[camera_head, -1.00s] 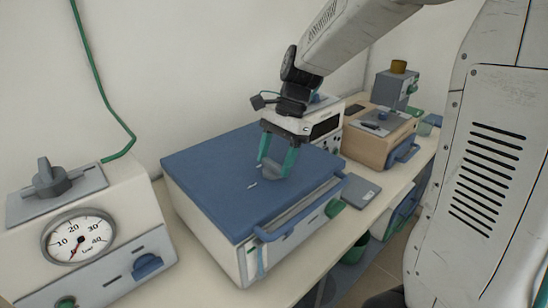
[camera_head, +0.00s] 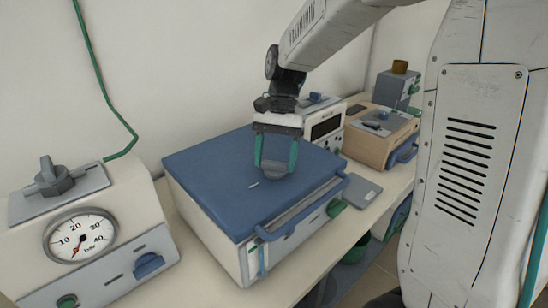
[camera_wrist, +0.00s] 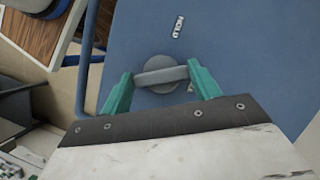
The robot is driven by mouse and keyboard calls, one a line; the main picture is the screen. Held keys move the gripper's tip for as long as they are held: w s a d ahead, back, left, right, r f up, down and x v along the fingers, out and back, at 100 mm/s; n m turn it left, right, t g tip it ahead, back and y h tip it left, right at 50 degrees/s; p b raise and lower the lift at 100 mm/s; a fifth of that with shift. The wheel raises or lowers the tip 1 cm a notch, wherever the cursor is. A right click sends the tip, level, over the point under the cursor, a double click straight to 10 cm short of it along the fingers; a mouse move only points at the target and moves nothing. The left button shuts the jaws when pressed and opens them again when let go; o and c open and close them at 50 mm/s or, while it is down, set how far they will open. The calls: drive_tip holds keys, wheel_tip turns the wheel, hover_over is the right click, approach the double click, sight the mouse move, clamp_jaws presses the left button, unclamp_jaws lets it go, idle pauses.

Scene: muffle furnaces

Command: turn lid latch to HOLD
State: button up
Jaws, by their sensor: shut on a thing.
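The lid latch is a grey round knob with a raised bar (camera_wrist: 162,76) on the blue lid (camera_head: 205,170) of a furnace. My gripper (camera_wrist: 162,86) has its two teal fingers at the two ends of the bar and is shut on it. In the wrist view the bar lies nearly crosswise, its right end slightly higher. A white HOLD label (camera_wrist: 178,26) is on the lid above and slightly right of the knob. Another white mark (camera_wrist: 191,87) is partly hidden by the right finger. In the head view the latch (camera_head: 276,174) shows low between the fingers.
A blue handle bar (camera_head: 300,208) runs along the lid's front edge. A cream unit with a pressure gauge (camera_head: 80,237) stands at left. A white instrument (camera_head: 326,124) and a wooden-sided unit (camera_head: 368,142) stand behind at right. A flat grey pad (camera_head: 361,191) lies on the bench.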

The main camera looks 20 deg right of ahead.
drive_tip(key=n+h, duration=0.1)
drive_tip(key=n, duration=0.2)
drive_tip(key=n+g+h, duration=0.1)
drive_tip(key=n, duration=0.2)
drive_tip(key=shift+w+a+n, duration=0.1)
drive_tip(key=shift+w+n, duration=0.05)
drive_tip(key=shift+n, duration=0.15)
drive_tip(key=n+h, duration=0.2)
drive_tip(key=n, duration=0.3)
drive_tip(key=shift+a, duration=0.15)
drive_tip(key=shift+n, duration=0.3)
drive_tip(key=o, duration=1)
drive_tip(key=shift+a+v, duration=0.2)
drive_tip(key=shift+v, duration=3.75)
